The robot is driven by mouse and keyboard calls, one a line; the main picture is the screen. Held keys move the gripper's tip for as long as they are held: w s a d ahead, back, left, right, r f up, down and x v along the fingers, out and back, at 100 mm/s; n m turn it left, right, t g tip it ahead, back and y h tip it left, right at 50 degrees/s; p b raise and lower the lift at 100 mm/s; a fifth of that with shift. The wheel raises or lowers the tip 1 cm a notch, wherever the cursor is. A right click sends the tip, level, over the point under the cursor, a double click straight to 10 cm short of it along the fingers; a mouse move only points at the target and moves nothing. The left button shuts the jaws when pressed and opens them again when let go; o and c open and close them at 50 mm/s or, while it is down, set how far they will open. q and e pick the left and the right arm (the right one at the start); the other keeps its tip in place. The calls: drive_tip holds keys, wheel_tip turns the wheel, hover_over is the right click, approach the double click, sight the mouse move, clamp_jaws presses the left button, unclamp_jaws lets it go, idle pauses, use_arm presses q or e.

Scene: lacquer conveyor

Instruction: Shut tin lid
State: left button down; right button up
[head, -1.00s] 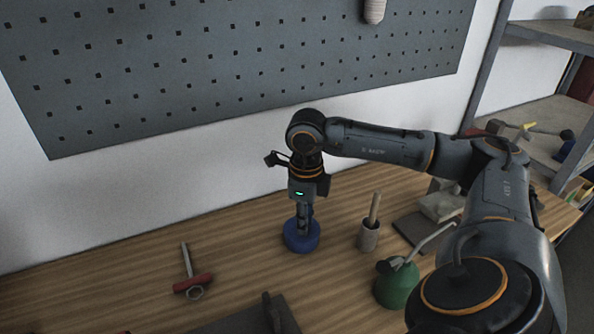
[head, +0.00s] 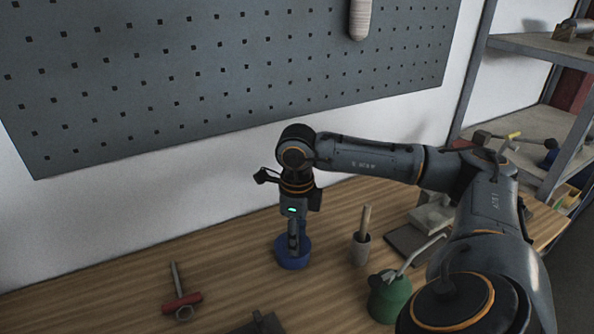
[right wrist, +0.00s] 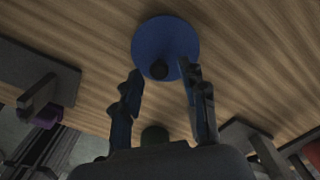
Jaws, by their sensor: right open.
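The tin (head: 293,257) is a low, round blue thing standing on the wooden bench. In the right wrist view its round blue top (right wrist: 165,30) shows from above, with a small dark knob near the edge closest to me. I cannot tell whether the lid sits fully down. My right gripper (head: 293,243) points straight down over the tin. In the right wrist view its fingers (right wrist: 160,78) are apart, one on each side of the knob, with nothing held between them. Whether the fingertips touch the top is unclear. My left gripper is not in view.
A cup with a wooden handle (head: 362,250) stands right of the tin, and a green oil can (head: 389,300) stands nearer. A dark block (head: 256,324) is at the front. The pegboard wall (head: 200,80) rises behind.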

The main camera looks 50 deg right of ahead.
wheel_tip(320, 180, up, 12)
idle(0.5)
